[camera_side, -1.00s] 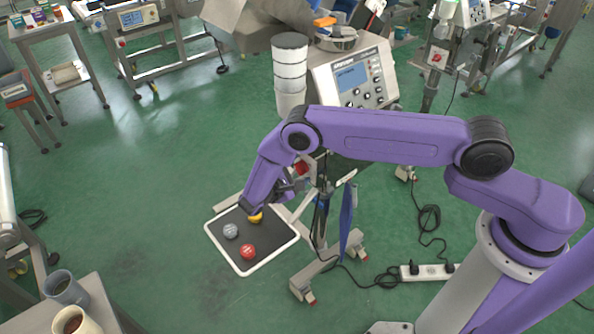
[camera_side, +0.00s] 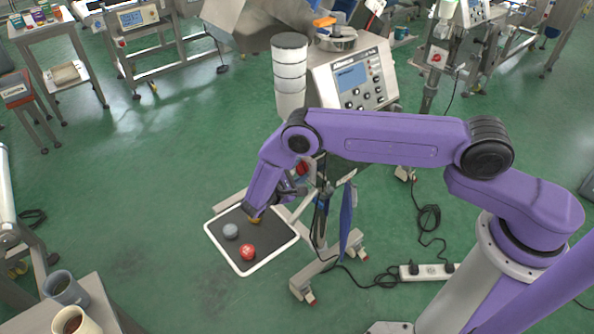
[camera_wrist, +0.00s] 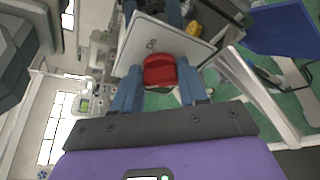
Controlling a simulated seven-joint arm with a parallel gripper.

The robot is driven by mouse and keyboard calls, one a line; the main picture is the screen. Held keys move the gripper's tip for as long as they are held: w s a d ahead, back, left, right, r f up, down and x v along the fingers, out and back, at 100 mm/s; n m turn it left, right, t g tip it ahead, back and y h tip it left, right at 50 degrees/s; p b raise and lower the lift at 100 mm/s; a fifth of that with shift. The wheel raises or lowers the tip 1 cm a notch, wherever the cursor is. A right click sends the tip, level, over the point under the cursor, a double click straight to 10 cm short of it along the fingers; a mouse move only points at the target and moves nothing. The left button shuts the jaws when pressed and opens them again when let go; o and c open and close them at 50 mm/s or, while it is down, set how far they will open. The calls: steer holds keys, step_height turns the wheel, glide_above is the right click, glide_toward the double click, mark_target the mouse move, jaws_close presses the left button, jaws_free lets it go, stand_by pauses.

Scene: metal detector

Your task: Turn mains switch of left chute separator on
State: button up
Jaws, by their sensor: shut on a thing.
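The left chute separator (camera_side: 351,78) stands in the centre of the side view, with a grey control panel and a lit display. Its red mains switch (camera_side: 302,168) shows low on the frame, partly hidden by my arm. In the wrist view the red switch knob (camera_wrist: 160,70) sits in front of a pale plate (camera_wrist: 150,40) with "On" lettering. My gripper (camera_wrist: 160,90) has its two blue fingers on either side of the knob, shut on it. In the side view my gripper (camera_side: 297,186) is small and partly hidden by the wrist.
A black tray with a white rim (camera_side: 245,272) lies below my wrist, holding a grey ball (camera_side: 230,231), a red ball (camera_side: 248,252) and a partly hidden yellow ball. A second separator's red switch (camera_side: 436,58) is at the upper right. Cables and a power strip (camera_side: 428,272) lie on the floor.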

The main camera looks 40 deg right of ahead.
steer(key=m, duration=0.2)
steer(key=m+t+h, duration=0.2)
steer(key=m, duration=0.1)
steer(key=shift+s+f+m, duration=0.15)
steer(key=shift+f+m, duration=0.15)
steer(key=shift+f, duration=0.05)
steer(key=m+h, duration=0.1)
steer(key=m, duration=0.2)
steer(key=shift+f+t, duration=0.2)
steer(key=shift+t, duration=0.1)
steer(key=shift+a+f+m+h, duration=0.1)
steer(key=shift+m+h, duration=0.7)
steer(key=shift+m, duration=1)
steer(key=o, duration=1.1)
steer(key=shift+c, duration=0.2)
